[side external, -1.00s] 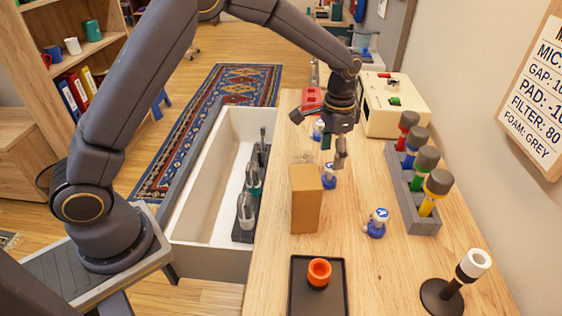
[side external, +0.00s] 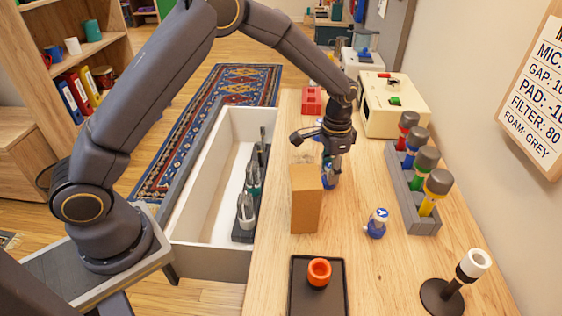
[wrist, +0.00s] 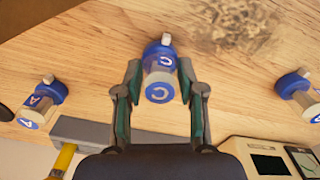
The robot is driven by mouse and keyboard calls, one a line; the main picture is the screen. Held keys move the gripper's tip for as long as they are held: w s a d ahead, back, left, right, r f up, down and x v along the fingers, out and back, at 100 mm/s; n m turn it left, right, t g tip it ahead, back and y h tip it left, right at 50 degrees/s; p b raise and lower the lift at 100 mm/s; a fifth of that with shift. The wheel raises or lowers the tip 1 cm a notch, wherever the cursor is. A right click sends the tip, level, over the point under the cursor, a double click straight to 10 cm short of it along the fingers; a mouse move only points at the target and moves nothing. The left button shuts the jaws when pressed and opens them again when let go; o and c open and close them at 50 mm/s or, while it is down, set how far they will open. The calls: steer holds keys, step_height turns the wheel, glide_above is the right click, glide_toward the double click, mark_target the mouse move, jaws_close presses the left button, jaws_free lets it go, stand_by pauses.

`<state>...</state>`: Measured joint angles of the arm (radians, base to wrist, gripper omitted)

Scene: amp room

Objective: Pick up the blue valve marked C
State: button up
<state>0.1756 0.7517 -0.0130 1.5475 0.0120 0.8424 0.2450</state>
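The blue valve marked C (wrist: 160,62) stands on the wooden table in the wrist view, its clear body and blue lettered cap facing the camera. My gripper (wrist: 158,75) is open, with one finger on each side of this valve and narrow gaps showing. In the side external view my gripper (side external: 331,165) is low over the table behind the brown box, and the valve there (side external: 332,182) is partly hidden. A blue valve marked A (wrist: 42,100) lies to the left in the wrist view, and another blue valve (wrist: 298,92) to the right.
The brown box (side external: 306,200) stands close to my gripper. A grey rack (side external: 412,200) of capped, coloured cylinders is to the right. A black tray (side external: 300,300) with an orange cup (side external: 319,271) and a black stand (side external: 443,297) are at the front. An open drawer (side external: 205,225) is left.

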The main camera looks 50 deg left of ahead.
steer(key=c, duration=0.6)
